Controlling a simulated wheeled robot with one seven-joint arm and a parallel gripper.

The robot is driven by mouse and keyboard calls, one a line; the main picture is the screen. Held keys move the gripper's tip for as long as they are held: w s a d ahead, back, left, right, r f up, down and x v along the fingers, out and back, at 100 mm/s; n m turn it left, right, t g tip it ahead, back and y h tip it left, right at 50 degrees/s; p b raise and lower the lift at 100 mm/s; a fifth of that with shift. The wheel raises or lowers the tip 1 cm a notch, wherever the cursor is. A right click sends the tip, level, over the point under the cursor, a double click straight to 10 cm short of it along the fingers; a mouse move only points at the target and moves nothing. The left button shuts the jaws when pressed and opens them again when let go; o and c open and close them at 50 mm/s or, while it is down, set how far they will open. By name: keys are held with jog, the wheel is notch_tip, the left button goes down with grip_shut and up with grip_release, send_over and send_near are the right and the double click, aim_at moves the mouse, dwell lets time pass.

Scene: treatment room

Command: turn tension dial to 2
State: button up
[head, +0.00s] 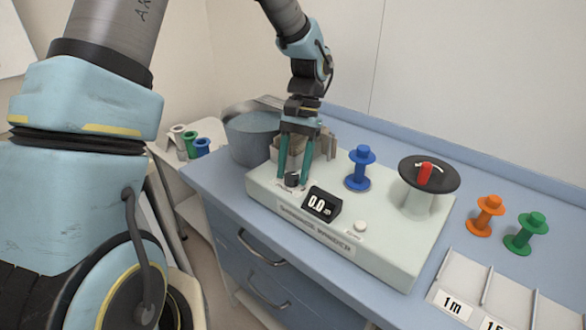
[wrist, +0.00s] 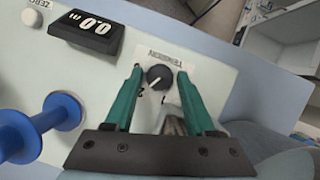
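The tension dial (wrist: 160,77) is a small black round knob on the cream panel of the winding machine (head: 335,231). In the wrist view its white pointer mark slants to the lower left, towards the side of the printed 2; I cannot tell its exact setting. The "TENSION" label (wrist: 172,57) appears upside down beside it. My gripper (head: 294,177) points down over the dial, with one green finger on each side. The fingers are apart, and gaps show between them and the knob in the wrist view. The dial also shows in the head view (head: 292,180).
A display (head: 322,204) reading 0.0 and a white zero button (head: 360,226) are near the dial. A blue spool (head: 360,168) and a black disc with a red handle (head: 425,174) stand on the machine. A grey pot (head: 250,137) is behind left. Orange and green spools stand right.

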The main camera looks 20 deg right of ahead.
jog(key=shift+o, duration=1.1)
jog(key=shift+r, duration=0.1)
jog(key=b+v, duration=0.2)
jog(key=v, duration=0.8)
jog(key=shift+r, duration=0.25)
jog(key=shift+w, duration=0.15)
jog(key=s+a+f+n+t+h, duration=0.1)
jog(key=a+f+n+t, duration=0.1)
jog(key=a, duration=1.2)
jog(key=s+a+f+n+t+h, duration=0.1)
jog(key=a+f+n, duration=0.4)
jog(key=a, duration=1)
jog(key=shift+s+f+n+t+h, duration=0.25)
jog(key=shift+n+t+h, duration=0.25)
jog(key=shift+t+h, duration=0.25)
